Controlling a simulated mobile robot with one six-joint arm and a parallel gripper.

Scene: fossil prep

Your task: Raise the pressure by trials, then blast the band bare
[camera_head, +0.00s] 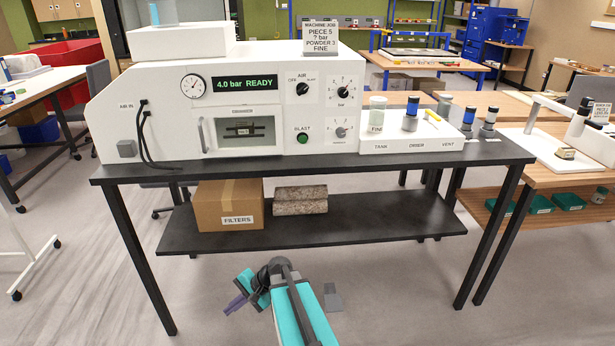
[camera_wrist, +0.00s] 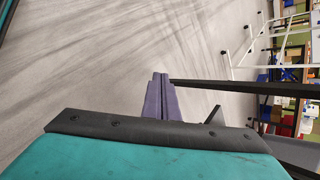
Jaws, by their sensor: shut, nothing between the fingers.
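The white blasting machine (camera_head: 275,70) stands on the black table. Its display (camera_head: 245,84) reads "4.0 bar READY". A round gauge (camera_head: 193,86), an AIR knob (camera_head: 303,89), a bar dial (camera_head: 342,90), a lower dial (camera_head: 341,131) and a green BLAST button (camera_head: 303,138) are on its front. The chamber window (camera_head: 244,132) shows a dark piece inside, too small to read for a band. The job card (camera_head: 321,38) reads PIECE 5, ? bar, POWDER 3 FINE. My gripper (camera_head: 236,305) is low in front of the table, shut and empty; its purple fingers (camera_wrist: 160,95) touch in the wrist view.
A white tray (camera_head: 410,143) marked TANK, DRIER, VENT holds a FINE jar (camera_head: 377,114) and blue-topped parts. Table legs stand near my arm. Floor in front is clear.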

